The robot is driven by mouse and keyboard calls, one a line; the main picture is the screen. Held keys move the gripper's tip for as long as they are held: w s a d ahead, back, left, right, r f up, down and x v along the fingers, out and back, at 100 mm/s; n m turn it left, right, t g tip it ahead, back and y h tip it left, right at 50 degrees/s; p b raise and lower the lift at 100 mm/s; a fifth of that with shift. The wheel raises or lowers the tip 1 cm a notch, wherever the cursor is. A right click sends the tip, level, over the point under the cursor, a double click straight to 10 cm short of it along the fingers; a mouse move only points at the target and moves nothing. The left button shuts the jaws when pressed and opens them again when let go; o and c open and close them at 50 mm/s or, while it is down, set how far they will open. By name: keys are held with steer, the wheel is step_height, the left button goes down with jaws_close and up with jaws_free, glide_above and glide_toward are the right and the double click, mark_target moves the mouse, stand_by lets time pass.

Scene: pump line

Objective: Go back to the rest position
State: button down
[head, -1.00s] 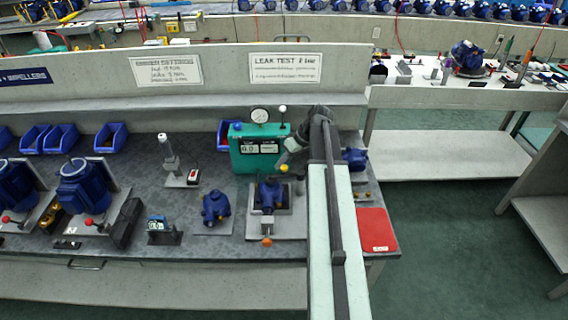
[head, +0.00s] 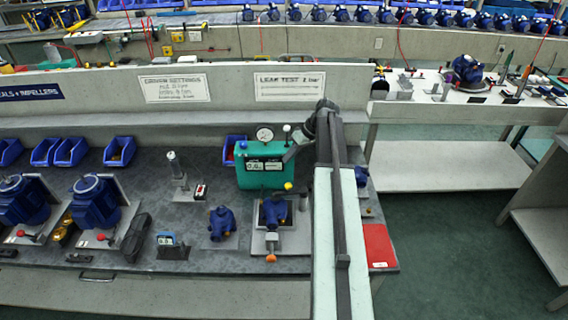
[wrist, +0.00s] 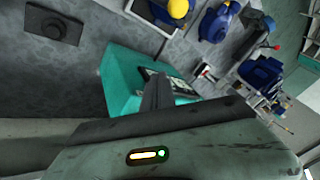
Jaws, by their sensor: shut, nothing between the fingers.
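My arm (head: 340,220) reaches forward over the bench, its wrist bent down to the left. My gripper (head: 288,157) is at the right edge of the green leak tester (head: 250,178), which has a dial gauge on top; whether they touch cannot be told. In the wrist view the fingers of my gripper (wrist: 157,92) are together and empty, in front of the tester (wrist: 118,80). A blue pump body (head: 273,211) sits in the fixture (head: 270,240) below, with a yellow knob beside it.
Another blue pump body (head: 222,222) stands left of the fixture. A red panel (head: 379,246) lies at the bench's right end. Blue bins (head: 72,151) line the back left. Open floor (head: 440,240) lies to the right, before a white side bench (head: 450,165).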

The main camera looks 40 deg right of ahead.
steer(key=d+r, duration=0.1)
steer(key=w+r+p, duration=0.1)
steer(key=r, duration=0.1)
steer(key=shift+d, duration=0.35)
